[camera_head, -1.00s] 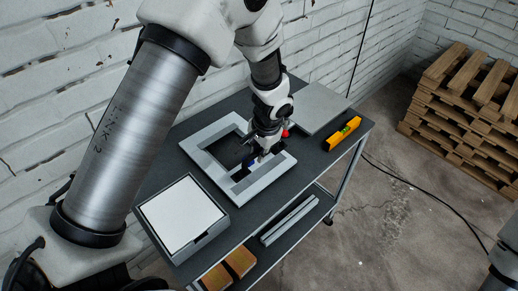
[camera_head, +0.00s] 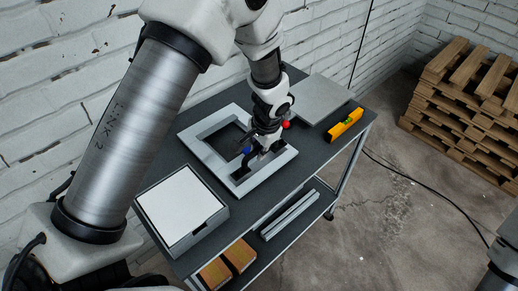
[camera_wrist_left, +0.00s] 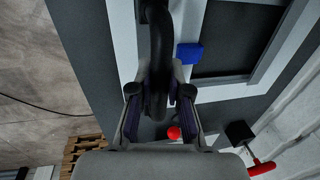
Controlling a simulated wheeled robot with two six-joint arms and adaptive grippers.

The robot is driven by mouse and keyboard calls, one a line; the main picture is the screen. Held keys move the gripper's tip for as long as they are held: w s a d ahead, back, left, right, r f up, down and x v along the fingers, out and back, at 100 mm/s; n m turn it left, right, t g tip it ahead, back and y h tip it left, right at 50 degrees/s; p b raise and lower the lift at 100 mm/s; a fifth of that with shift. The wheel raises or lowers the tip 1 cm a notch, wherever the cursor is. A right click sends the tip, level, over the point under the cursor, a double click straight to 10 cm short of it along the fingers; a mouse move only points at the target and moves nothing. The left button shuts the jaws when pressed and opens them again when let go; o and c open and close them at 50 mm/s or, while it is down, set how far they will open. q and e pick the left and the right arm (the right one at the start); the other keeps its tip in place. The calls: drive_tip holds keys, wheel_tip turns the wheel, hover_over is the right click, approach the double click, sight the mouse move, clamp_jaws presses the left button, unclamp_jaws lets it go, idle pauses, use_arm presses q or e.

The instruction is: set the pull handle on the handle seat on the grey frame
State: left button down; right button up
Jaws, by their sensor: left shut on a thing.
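The grey frame (camera_head: 213,160) lies on the dark table top, with a dark opening in its middle. My left gripper (camera_wrist_left: 160,92) is over the frame's near right side in the head view and points down. It is shut on the black curved pull handle (camera_wrist_left: 158,45), which runs between its fingers. The handle seat cannot be made out clearly; the handle and gripper cover part of the frame. I cannot tell whether the handle touches the frame. A small blue piece (camera_wrist_left: 189,53) is beside the handle; it also shows in the head view (camera_head: 247,150). My right gripper is not in view.
A white-topped box (camera_head: 181,209) stands at the table's near left. A grey plate (camera_head: 312,98) lies at the back right, and a yellow level (camera_head: 344,124) by the right edge. A red ball (camera_head: 286,124) is close to my gripper. Wooden pallets (camera_head: 465,95) stand apart.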

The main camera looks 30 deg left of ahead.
use_arm(q)
drive_tip(key=shift+f, duration=0.25)
drive_tip(key=shift+f+b, duration=0.75)
drive_tip(key=shift+b, duration=0.05)
drive_tip(key=shift+f, duration=0.15)
idle(0.3)
drive_tip(key=c, duration=1)
unclamp_jaws()
drive_tip(key=shift+c, duration=0.2)
wheel_tip(320, 180, up, 19)
drive_tip(key=d+p, duration=0.2)
drive_tip(key=p, duration=0.5)
drive_tip(key=shift+s+f, duration=0.15)
drive_tip(key=shift+s, duration=0.3)
drive_tip(key=shift+d, duration=0.1)
